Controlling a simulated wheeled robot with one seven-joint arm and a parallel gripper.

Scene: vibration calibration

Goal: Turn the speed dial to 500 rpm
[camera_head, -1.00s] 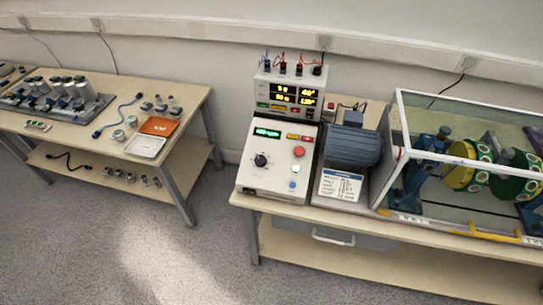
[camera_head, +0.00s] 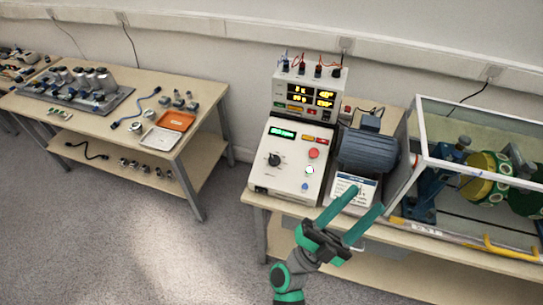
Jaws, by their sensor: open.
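The speed dial (camera_head: 274,160) is a black round knob on the sloped front of a white control box (camera_head: 262,178). A small green display (camera_head: 283,133) sits above the dial; its digits are too small to read surely. A red button (camera_head: 313,153) and a blue button (camera_head: 305,187) are to the dial's right. My gripper (camera_head: 365,202) has two green fingers spread apart with nothing between them. It shows in front of the label card, right of and lower in the picture than the dial, apart from it.
A meter unit (camera_head: 309,92) with wired plugs stands behind the box. A blue-grey motor (camera_head: 368,150) and a glass-walled rotor enclosure (camera_head: 480,165) stand to the right. A second table (camera_head: 105,130) with parts and trays is at the left. Carpeted floor lies between the tables.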

